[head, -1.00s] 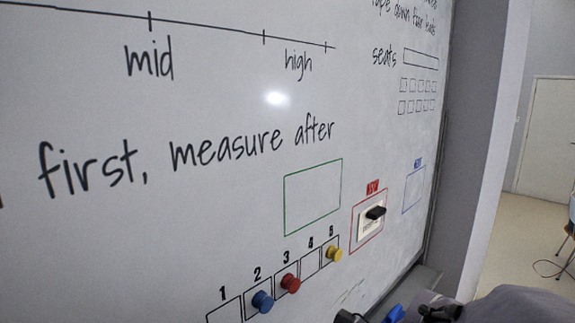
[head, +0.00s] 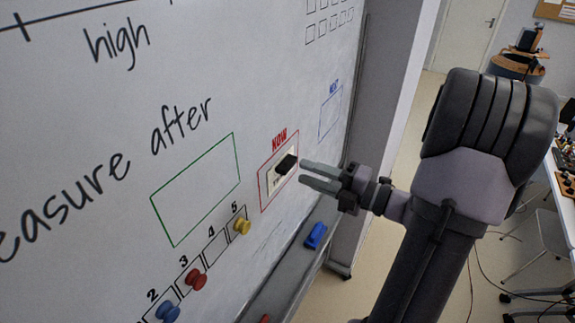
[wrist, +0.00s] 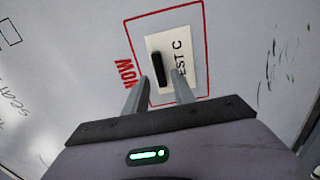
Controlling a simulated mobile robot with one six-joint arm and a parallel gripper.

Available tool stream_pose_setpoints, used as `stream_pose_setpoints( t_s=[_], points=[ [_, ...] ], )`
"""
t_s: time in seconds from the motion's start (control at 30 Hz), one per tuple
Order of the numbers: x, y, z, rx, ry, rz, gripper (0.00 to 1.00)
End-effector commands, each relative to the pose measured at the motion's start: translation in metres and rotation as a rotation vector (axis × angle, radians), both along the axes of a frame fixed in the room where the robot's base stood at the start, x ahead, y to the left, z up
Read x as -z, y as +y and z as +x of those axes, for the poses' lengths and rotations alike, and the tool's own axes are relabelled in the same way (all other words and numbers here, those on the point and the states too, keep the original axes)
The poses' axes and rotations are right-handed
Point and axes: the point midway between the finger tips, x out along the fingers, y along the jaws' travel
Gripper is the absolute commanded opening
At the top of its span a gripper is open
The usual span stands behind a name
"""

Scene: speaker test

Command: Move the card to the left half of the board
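The card (head: 272,185) is a pale rectangle on the whiteboard (head: 60,110), inside a red box labelled NOW. A black block-like grip (head: 287,164) stands out from its face. In the wrist view the card (wrist: 187,84) shows part of a printed word, "EST C", beside the black grip (wrist: 159,69). My gripper (head: 302,171) is open, its fingers pointing at the card from the right. In the wrist view its fingertips (wrist: 161,80) are apart, one to each side of the grip's near end. I cannot tell whether they touch it.
An empty green box (head: 195,190) lies left of the card. Below it a numbered row holds blue (head: 167,311), red (head: 195,279) and yellow (head: 241,226) round magnets. An empty blue box (head: 331,114) is to the right. A blue object (head: 316,235) lies on the ledge.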

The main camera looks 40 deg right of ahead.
Motion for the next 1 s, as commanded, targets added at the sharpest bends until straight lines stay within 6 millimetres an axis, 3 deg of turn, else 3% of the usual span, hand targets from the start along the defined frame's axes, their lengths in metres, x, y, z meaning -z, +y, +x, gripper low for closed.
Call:
stream_pose_setpoints(
  t_s=[0.2, 0.57, 0.9, 1.0],
  points=[
    [-0.002, 0.012, 0.028, -0.003, 0.000, 0.001, 0.31],
    [0.000, 0.014, 0.034, -0.002, 0.000, -0.002, 0.31],
    [0.000, 0.014, 0.034, -0.002, 0.000, -0.002, 0.00],
    [-0.001, 0.014, 0.034, -0.002, 0.000, -0.002, 0.00]
  ],
)
